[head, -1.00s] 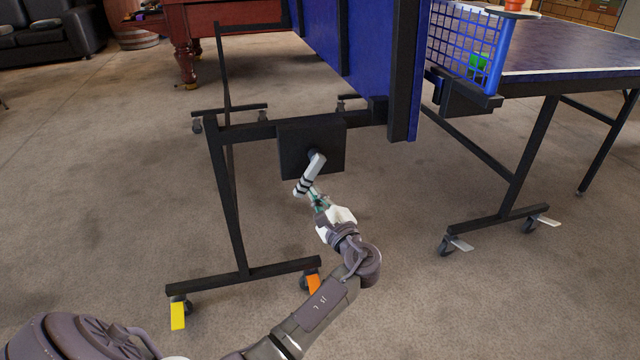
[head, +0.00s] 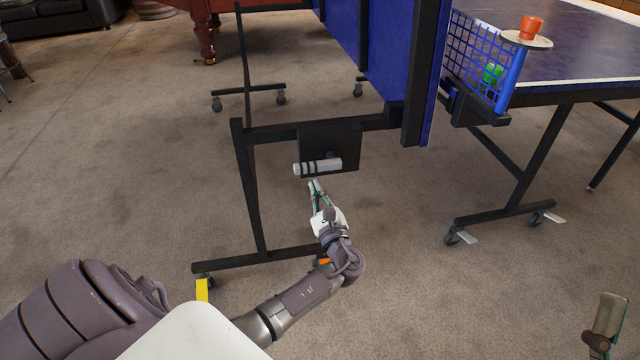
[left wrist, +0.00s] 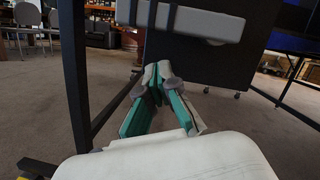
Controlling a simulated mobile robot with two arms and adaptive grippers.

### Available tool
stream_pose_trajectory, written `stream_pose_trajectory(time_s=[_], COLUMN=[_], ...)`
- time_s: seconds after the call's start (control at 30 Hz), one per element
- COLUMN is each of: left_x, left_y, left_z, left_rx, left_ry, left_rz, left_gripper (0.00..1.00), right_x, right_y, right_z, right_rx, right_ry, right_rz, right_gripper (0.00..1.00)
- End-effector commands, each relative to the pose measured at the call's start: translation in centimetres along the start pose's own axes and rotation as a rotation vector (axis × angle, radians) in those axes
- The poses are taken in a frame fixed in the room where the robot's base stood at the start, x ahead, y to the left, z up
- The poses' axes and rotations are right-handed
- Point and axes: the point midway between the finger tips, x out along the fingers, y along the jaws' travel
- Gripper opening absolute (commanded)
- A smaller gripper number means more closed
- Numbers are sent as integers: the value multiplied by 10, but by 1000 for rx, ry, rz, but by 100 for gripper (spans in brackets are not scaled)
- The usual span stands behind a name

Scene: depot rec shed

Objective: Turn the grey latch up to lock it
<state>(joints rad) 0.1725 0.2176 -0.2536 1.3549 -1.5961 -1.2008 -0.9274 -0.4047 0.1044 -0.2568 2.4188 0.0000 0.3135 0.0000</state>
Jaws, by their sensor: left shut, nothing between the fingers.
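The grey latch (head: 318,167) is a light grey bar with dark bands, on a black square plate (head: 345,138) on the frame of the folded blue table half. It lies about level, its free end pointing left. In the left wrist view the latch (left wrist: 200,23) crosses the top, above my fingers. My left gripper (head: 315,184) is just below the latch, fingers pointing up at it. In the left wrist view its green-padded fingers (left wrist: 154,72) come together at the tips with nothing between them. I cannot tell whether they touch the latch.
The black frame leg (head: 252,190) stands left of the latch. The upright blue table half (head: 375,45) and the flat half with its net (head: 475,50) are to the right. A red cup (head: 530,27) sits on a small holder. Open carpet lies to the left.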

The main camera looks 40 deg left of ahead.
Motion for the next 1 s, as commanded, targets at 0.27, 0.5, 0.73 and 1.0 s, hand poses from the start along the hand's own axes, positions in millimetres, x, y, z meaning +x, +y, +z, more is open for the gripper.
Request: stream_pose_trajectory(time_s=[0.27, 0.5, 0.73, 1.0], left_x=[3, 6, 7, 8], left_y=[2, 4, 5, 6], left_z=[14, 22, 29, 34], left_rx=[136, 252, 352, 434], left_ry=[1, 0, 1, 0], left_rz=[-35, -64, -89, -109], left_gripper=[0, 0, 0, 0], right_x=[-26, -97, -178, -246], right_y=[14, 26, 34, 38], right_z=[86, 134, 139, 117], right_rx=[-23, -32, -30, -21], right_ry=[-583, -1084, -1511, -1858], right_rz=[28, 61, 95, 126], right_gripper=[60, 60, 60, 60])
